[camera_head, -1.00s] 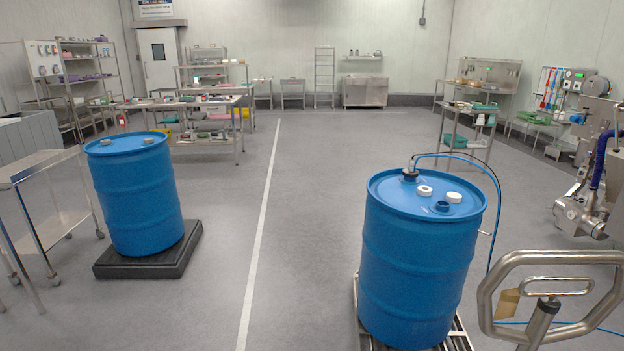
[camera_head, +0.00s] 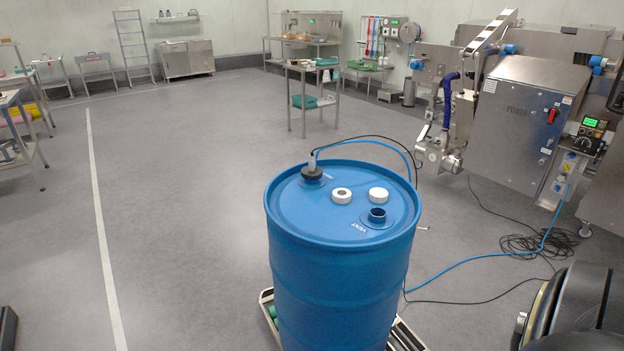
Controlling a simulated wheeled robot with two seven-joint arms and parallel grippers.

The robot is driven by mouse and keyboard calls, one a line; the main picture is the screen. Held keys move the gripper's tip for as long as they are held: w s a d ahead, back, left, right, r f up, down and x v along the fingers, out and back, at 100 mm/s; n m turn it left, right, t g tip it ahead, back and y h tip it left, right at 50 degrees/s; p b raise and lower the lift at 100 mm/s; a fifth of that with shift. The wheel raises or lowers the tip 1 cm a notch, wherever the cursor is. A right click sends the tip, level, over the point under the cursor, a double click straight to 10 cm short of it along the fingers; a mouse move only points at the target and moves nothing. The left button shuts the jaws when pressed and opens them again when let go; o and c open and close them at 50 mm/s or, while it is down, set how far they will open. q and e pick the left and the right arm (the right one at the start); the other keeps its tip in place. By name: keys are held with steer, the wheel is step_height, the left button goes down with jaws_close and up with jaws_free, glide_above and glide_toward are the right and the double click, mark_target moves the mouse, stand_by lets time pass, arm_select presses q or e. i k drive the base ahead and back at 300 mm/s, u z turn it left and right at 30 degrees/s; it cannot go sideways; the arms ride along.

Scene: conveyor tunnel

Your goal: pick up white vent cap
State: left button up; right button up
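Two white caps lie on top of the blue drum (camera_head: 340,285). One white cap (camera_head: 342,195) has a dark round hole in its middle and lies left of the other. The other white cap (camera_head: 378,195) has a plain top. In front of them is an open blue neck (camera_head: 377,216) with the word VENT printed beside it. I cannot tell for sure which of the two is the vent cap. Neither of my grippers shows in the head view.
A black fitting (camera_head: 312,173) with a hose and cable stands at the drum lid's back left. The drum stands on a low pallet (camera_head: 405,338). A steel machine (camera_head: 520,125) is at the right, with coiled cable (camera_head: 540,243) on the floor. The floor left of the drum is clear.

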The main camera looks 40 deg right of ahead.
mark_target(341, 196)
steer(key=i, duration=2.3)
steer(key=z, duration=2.7)
